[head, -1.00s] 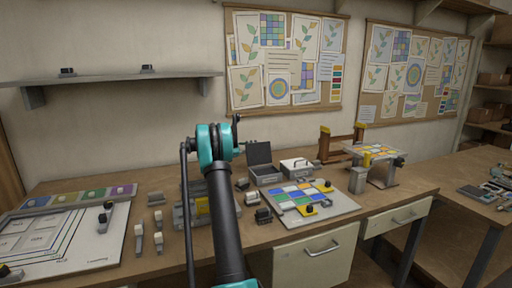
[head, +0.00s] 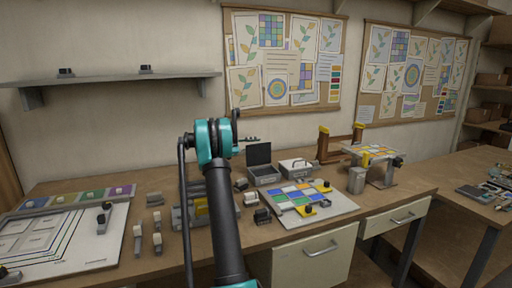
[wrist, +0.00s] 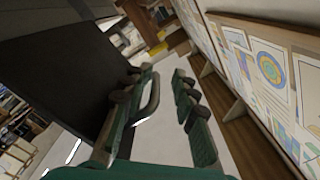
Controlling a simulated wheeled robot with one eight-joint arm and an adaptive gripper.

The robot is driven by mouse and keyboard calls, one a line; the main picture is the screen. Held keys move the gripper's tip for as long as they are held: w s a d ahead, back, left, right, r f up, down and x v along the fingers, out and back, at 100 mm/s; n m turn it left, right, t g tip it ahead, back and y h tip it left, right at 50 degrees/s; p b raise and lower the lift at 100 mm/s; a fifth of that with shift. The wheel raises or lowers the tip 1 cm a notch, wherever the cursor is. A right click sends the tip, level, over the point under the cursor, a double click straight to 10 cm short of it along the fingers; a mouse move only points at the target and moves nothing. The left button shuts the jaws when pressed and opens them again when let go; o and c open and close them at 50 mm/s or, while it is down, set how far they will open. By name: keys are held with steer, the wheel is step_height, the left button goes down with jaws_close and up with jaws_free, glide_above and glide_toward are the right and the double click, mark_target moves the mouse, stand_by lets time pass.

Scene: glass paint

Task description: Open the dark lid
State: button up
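The dark lid (head: 258,154) stands raised at the back of a small grey box (head: 265,177) on the bench. In the wrist view the lid (wrist: 50,80) is a large dark panel on the left. My gripper (head: 250,139) is above and beside the lid in the head view. In the wrist view my gripper (wrist: 160,85) is open, its two teal fingers apart with nothing visibly held between them. A white-lidded box (head: 296,166) with a handle (wrist: 150,100) stands right of the dark-lidded one and shows beyond my fingers.
A board of coloured tiles (head: 300,198) lies in front of the boxes. A metal cup (head: 356,180) and a raised tile stand (head: 373,154) are to the right. A wooden rack (head: 338,145) stands behind. Pinned boards cover the wall.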

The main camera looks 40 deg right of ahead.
steer(key=shift+o, duration=0.5)
steer(key=shift+f, duration=0.1)
steer(key=v, duration=1.2)
steer(key=shift+a, duration=0.1)
